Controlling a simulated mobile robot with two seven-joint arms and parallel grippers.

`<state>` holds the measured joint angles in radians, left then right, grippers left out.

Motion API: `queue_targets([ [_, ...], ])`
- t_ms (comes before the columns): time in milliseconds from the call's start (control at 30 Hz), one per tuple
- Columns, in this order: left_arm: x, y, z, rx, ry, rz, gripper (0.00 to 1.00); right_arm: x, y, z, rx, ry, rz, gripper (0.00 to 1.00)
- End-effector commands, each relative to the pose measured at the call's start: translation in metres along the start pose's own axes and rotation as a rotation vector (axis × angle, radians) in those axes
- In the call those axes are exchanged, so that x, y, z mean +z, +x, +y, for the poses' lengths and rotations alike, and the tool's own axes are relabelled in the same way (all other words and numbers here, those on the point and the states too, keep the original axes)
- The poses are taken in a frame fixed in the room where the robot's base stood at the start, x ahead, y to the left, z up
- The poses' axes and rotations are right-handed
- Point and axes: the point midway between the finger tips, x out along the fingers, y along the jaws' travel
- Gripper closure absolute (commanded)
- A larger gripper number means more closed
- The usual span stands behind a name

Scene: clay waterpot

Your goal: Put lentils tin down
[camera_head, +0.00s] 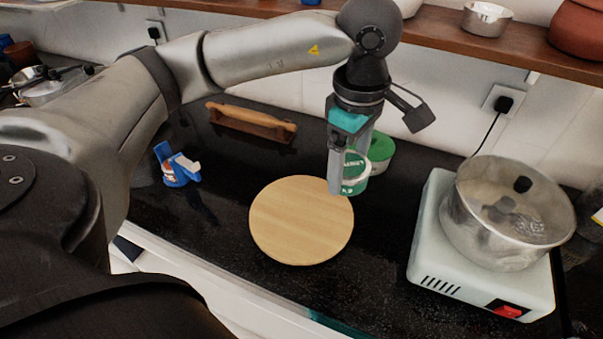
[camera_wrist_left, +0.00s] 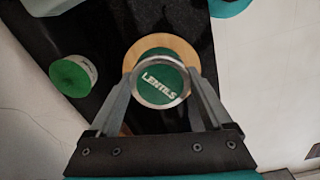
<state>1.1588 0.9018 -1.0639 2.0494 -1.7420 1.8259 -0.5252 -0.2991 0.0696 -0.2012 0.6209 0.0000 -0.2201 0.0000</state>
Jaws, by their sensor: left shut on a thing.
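The lentils tin (camera_head: 357,172) is green with a pale metal rim, largely covered by my gripper in the head view. In the left wrist view the tin's green lid reading "LENTILS" (camera_wrist_left: 161,82) faces the camera. My left gripper (camera_head: 346,182) points down and is shut on the tin, one finger on each side, as the left wrist view (camera_wrist_left: 160,92) shows. The tin appears upright by the far right edge of the round wooden board (camera_head: 295,225), which also shows behind it in the left wrist view (camera_wrist_left: 168,42). I cannot tell whether its bottom touches anything. My right gripper is out of view.
A second green-topped tin (camera_head: 381,150) stands just behind the held one. A steel pot (camera_head: 505,225) sits on a white hotplate (camera_head: 440,262) at right. Most of the board is bare.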

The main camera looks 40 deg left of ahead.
Motion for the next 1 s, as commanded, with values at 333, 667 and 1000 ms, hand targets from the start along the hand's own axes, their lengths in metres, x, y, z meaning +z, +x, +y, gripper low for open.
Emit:
queue_targets([
  [333, -0.017, -0.004, 0.011, -0.001, -0.759, 0.001, 0.92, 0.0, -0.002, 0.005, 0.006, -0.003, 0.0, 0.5],
  [667, -0.035, -0.006, 0.019, -0.008, -1.482, 0.008, 0.92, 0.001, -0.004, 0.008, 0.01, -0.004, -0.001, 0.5],
  [1000, -0.051, -0.007, 0.024, -0.013, -2.081, 0.023, 0.92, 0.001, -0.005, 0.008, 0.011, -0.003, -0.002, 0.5],
])
